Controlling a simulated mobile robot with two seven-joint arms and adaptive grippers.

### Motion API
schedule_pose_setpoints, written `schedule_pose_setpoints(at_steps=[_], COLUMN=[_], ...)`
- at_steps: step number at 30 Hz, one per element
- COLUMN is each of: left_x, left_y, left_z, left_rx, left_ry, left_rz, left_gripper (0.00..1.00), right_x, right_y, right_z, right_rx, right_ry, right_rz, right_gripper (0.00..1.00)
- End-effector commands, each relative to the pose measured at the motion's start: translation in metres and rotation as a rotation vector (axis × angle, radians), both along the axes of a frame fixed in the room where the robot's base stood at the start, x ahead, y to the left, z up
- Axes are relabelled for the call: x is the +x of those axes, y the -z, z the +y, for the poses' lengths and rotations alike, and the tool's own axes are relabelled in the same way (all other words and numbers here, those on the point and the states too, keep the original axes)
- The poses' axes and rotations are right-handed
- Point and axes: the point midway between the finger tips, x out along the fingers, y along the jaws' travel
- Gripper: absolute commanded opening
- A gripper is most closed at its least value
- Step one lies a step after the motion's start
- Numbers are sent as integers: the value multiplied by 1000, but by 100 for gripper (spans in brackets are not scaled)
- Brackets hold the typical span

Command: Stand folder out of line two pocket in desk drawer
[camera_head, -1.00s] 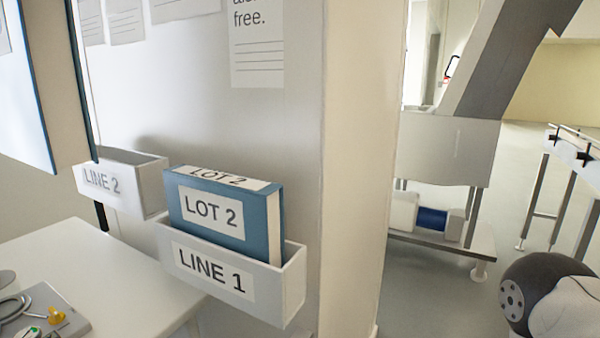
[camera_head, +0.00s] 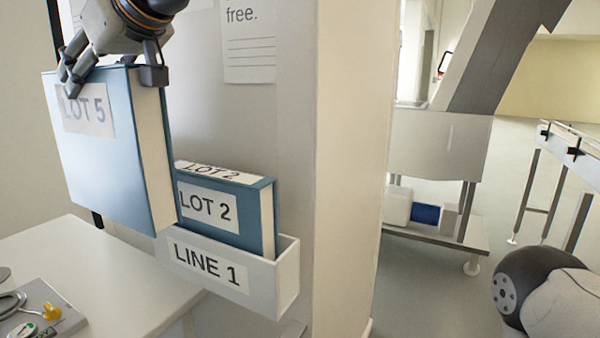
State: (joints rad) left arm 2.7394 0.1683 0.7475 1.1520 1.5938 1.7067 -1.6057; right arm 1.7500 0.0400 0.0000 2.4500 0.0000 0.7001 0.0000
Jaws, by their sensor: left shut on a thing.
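My left gripper (camera_head: 112,76) is shut on the top edge of a blue folder (camera_head: 105,165) labelled LOT 5. The folder hangs upright, left of the wall pocket LINE 1 (camera_head: 228,272), and hides the place where the LINE 2 pocket was seen. Its lower right edge overlaps the LINE 1 pocket's left end in the picture; I cannot tell whether they touch. A second blue folder, LOT 2 (camera_head: 227,211), stands in the LINE 1 pocket. No drawer shows. My right gripper is not in view.
A wall corner (camera_head: 348,170) stands right of the pockets. Open floor (camera_head: 420,290) and a metal machine (camera_head: 440,140) lie further right.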

Motion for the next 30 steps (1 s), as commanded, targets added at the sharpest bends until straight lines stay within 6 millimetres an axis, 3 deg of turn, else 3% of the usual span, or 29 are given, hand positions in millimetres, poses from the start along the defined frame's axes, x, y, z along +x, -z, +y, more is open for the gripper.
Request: schedule_pose_setpoints(at_steps=[7, 14, 18, 24, 30], left_x=[9, -7, -29, -75, -114], left_y=[88, 184, 242, 315, 356], left_z=[-44, -80, -97, -110, -112], left_rx=[5, 6, 7, 6, 5], left_ry=[35, 86, 123, 169, 191], left_rz=[6, 8, 9, 8, 4], left_gripper=[0, 0, 0, 0, 0], right_x=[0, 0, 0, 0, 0], right_y=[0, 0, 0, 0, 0], right_z=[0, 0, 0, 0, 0], right_rx=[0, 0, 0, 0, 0], right_ry=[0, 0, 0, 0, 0], right_rz=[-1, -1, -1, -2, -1], right_gripper=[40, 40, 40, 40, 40])
